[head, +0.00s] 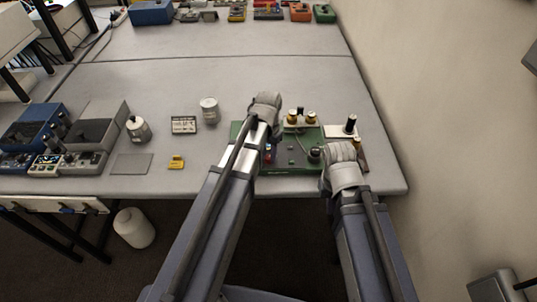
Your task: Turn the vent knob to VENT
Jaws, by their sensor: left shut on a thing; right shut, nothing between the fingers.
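A green panel (293,157) lies near the front right of the table, with brass-topped fittings (292,117) along its back and small parts on its face. A black knob-like post (350,125) stands on a white plate at its right. I cannot tell which part is the vent knob, and no label is readable. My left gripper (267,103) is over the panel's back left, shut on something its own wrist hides. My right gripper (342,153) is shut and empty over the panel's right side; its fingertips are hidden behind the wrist.
Left of the panel are a white jar (209,110), a small dark-framed card (184,125), a yellow block (176,162), a grey-white bottle (138,130) and blue instruments (36,128). The wall (440,90) is close on the right. The table's middle is clear.

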